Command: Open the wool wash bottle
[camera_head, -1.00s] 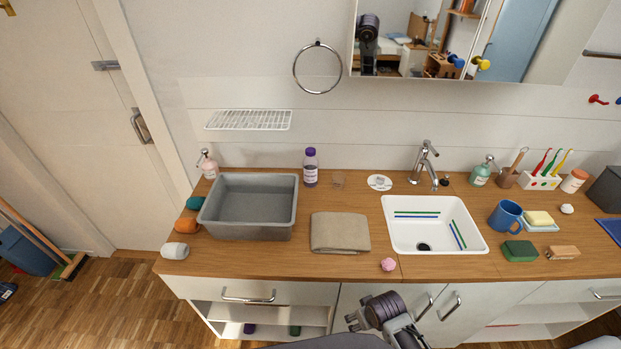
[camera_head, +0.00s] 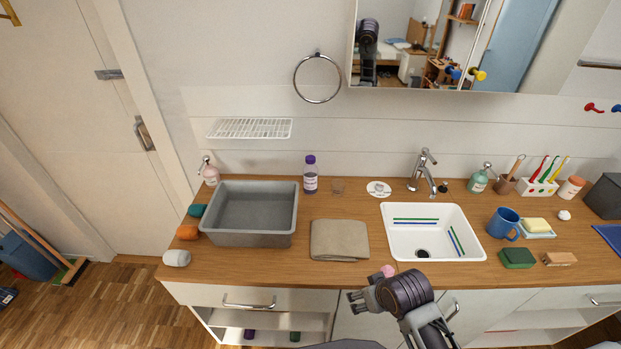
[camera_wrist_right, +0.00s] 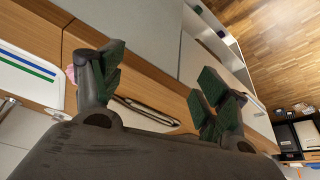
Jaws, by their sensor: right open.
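The wool wash bottle (camera_head: 310,176) stands upright at the back of the wooden counter, close to the wall. It has a purple cap and a pale label, and the cap is on it. My right gripper (camera_head: 361,300) is at the counter's front edge, in front of the cabinet doors, well short of the bottle and to its right. In the right wrist view my right gripper (camera_wrist_right: 158,82) has its green-padded fingers apart with nothing between them. The bottle is not in the wrist view. My left gripper is not in view.
A grey basin (camera_head: 245,238) is left of the bottle. The sink (camera_head: 462,248) is further right. A pink ball (camera_head: 388,270) is just behind my right gripper.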

